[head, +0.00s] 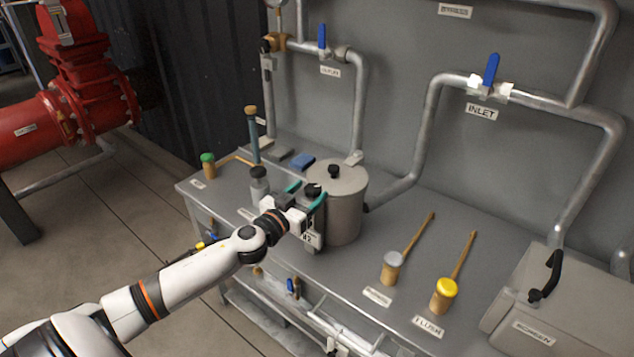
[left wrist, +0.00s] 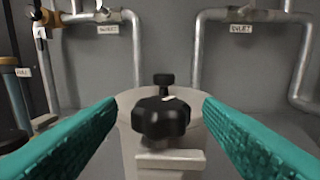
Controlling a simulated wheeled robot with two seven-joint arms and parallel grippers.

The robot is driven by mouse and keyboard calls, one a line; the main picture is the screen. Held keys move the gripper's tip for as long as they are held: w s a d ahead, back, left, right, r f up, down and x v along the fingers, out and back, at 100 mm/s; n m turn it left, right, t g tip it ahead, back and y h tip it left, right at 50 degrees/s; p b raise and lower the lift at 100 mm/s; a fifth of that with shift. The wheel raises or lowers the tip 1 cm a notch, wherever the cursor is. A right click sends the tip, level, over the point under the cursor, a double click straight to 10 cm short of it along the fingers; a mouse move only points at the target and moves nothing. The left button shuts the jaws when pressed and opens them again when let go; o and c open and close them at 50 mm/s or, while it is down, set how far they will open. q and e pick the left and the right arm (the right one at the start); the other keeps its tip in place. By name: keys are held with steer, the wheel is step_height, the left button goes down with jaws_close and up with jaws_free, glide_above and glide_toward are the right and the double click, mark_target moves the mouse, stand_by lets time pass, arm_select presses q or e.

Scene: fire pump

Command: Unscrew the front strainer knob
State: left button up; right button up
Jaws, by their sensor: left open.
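The strainer is a grey cylindrical pot (head: 346,208) with a flat lid, standing on the metal bench. Its front knob (head: 313,190) is black and lobed; in the left wrist view the knob (left wrist: 160,118) sits above a pale bracket at the pot's front. A smaller black knob (head: 334,171) tops the lid and shows behind the front one. My left gripper (head: 306,193) is open, with its teal fingers to either side of the front knob. In the left wrist view, gaps show between the knob and both fingers. The right gripper is out of view.
A grey bottle (head: 259,183) stands left of the strainer. Pipes with the blue INLET valve handle (head: 491,69) run along the wall.

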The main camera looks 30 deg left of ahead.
mark_target(318, 184)
arm_select(q)
steer(key=shift+w+p, duration=0.3)
steer(key=shift+w, duration=1.85)
steer(key=c, duration=1)
steer(key=shift+y, duration=0.4)
